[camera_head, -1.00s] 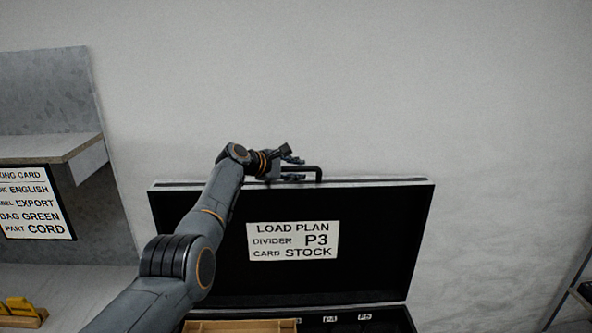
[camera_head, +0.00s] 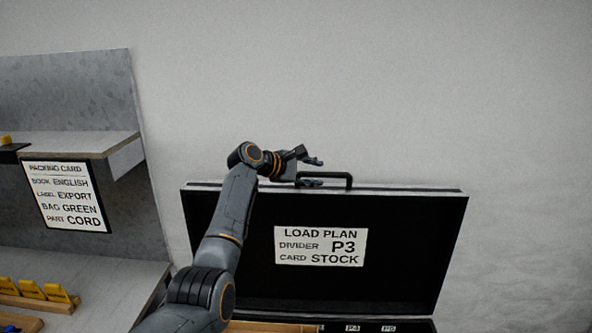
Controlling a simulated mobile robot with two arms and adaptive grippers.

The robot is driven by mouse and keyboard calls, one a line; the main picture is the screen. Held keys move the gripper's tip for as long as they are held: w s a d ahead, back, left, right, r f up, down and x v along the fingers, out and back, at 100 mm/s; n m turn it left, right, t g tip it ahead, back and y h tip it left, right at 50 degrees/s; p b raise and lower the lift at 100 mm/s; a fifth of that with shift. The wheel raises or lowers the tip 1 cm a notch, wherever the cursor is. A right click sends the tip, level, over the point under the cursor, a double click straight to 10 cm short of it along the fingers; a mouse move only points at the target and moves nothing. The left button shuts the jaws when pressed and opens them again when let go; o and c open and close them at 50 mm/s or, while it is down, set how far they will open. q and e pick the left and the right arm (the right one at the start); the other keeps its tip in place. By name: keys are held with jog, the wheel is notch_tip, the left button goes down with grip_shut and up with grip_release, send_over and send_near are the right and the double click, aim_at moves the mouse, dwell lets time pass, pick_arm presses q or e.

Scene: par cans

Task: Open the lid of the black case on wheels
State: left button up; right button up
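The lid (camera_head: 400,240) of the black case stands raised and upright at the back, its dark inside facing me. A white load plan card (camera_head: 320,246) is fixed to it. A black handle (camera_head: 340,175) rises from the lid's top edge. Below, only a strip of the case's inside (camera_head: 385,327) shows, with small labels; the wheels are out of view. My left gripper (camera_head: 318,172) is at the top edge, just left of the handle. Its fingers are apart, one above the other, with nothing seen between them. My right gripper is not in view.
On the left a grey workbench (camera_head: 100,265) has a shelf (camera_head: 85,143) and a packing card (camera_head: 66,196). A plain wall stands behind the lid; the space right of the case looks clear.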

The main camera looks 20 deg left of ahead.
pick_arm(q)
jog(key=v, duration=0.6)
jog(key=shift+s+a, duration=0.2)
jog(key=shift+s, duration=0.05)
jog(key=shift+r, duration=0.1)
